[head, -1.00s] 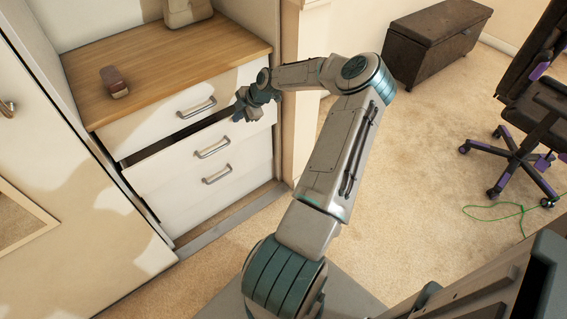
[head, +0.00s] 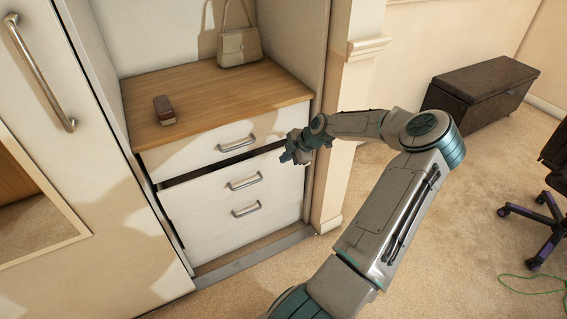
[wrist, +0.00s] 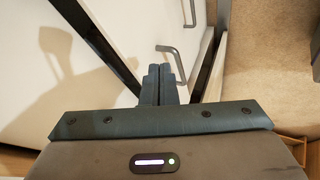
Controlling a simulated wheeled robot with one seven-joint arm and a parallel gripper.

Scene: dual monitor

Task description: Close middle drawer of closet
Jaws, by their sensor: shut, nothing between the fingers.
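The closet's middle drawer (head: 215,192) has a white front with a metal handle (head: 245,181). It stands slightly out, with a dark gap (head: 205,173) above its top edge. The top drawer (head: 180,158) above looks shut. My gripper (head: 287,157) is at the right end of the middle drawer's top edge. In the wrist view my gripper (wrist: 161,72) has its fingers together and empty, over a white drawer front with a metal handle (wrist: 180,62). I cannot tell whether the fingers touch the drawer.
A lower handle (head: 246,210) is on the drawer below. A brown object (head: 164,110) and a handbag (head: 239,47) sit on the wooden top (head: 205,88). A pillar (head: 337,190) stands close to my gripper's right.

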